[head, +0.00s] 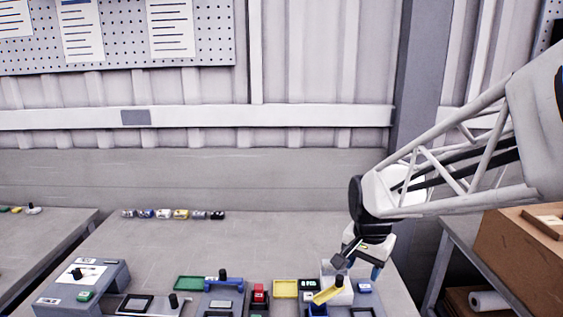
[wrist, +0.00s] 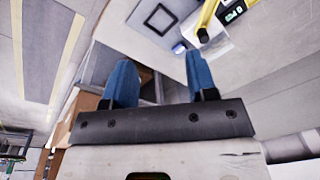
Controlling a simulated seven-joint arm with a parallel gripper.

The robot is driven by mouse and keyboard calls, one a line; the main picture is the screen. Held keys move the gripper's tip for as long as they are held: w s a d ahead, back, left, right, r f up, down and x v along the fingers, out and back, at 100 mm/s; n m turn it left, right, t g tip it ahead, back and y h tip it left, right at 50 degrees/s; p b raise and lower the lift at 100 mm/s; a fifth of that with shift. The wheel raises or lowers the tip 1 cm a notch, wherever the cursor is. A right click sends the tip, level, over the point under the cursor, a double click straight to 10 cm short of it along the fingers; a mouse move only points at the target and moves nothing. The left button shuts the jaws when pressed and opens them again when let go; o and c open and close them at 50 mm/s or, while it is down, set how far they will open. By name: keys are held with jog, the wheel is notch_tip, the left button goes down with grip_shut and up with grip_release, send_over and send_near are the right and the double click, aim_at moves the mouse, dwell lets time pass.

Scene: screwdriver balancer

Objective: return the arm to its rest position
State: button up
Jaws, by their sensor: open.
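My gripper (head: 366,265) is at the right side of the workbench, low over the stations there and pointing down. In the wrist view its two blue fingers (wrist: 160,85) stand apart with nothing between them.
A green tray (head: 188,283), a blue-handled fixture (head: 223,290), a red block (head: 259,293) and a yellow tray (head: 285,289) line the front. Several small parts (head: 172,214) lie at the back left. A cardboard box (head: 520,262) stands on the right. The bench middle is clear.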

jog(key=s+r+n, duration=0.1)
jog(key=s+n, duration=0.2)
jog(key=s, duration=0.7)
jog(key=s+r+n+t, duration=0.1)
jog(key=s+n, duration=0.3)
jog(key=s, duration=0.5)
jog(key=shift+s+d+r, duration=0.2)
jog(key=shift+s+r, duration=0.2)
jog(key=shift+r, duration=0.3)
jog(key=shift+c, duration=0.3)
dwell(0.4)
